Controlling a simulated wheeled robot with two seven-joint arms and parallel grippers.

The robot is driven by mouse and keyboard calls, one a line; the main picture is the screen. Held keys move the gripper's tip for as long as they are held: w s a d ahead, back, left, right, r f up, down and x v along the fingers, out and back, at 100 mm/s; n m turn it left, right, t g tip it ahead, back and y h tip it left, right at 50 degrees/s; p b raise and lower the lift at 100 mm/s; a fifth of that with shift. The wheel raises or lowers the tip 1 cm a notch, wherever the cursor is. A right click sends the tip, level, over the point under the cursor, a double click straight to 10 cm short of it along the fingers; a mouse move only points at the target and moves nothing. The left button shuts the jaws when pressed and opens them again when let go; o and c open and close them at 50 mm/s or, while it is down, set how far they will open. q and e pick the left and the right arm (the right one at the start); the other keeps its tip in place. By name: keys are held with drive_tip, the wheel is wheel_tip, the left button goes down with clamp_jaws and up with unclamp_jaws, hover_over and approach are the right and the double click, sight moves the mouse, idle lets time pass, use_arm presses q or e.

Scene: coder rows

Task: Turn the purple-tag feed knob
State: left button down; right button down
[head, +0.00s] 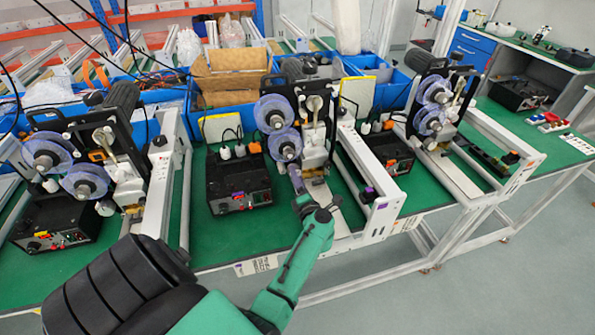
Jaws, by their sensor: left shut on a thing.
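The middle coder machine (312,108) has two blue reels and stands on the green bench. My left arm reaches up from the bottom of the head view. My left gripper (298,188) is at the lower front of the middle machine. It is shut on a small dark purplish part there, which looks like the purple-tag feed knob (295,175). The fingers hide most of this part, so its turn angle cannot be seen. My right gripper is not in view.
Similar coder machines stand at the left (105,150) and the right (438,100). A white beam (384,216) runs just right of my gripper. Blue bins (165,100) line the back. The grey floor (480,290) in front of the bench is clear at right.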

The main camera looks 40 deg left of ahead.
use_arm(q)
drive_tip(key=shift+a+m+p, duration=0.1)
drive_tip(key=shift+m+p, duration=0.2)
drive_tip(key=shift+m, duration=0.2)
drive_tip(key=shift+c, duration=1.4)
unclamp_jaws()
drive_tip(key=shift+a, duration=0.1)
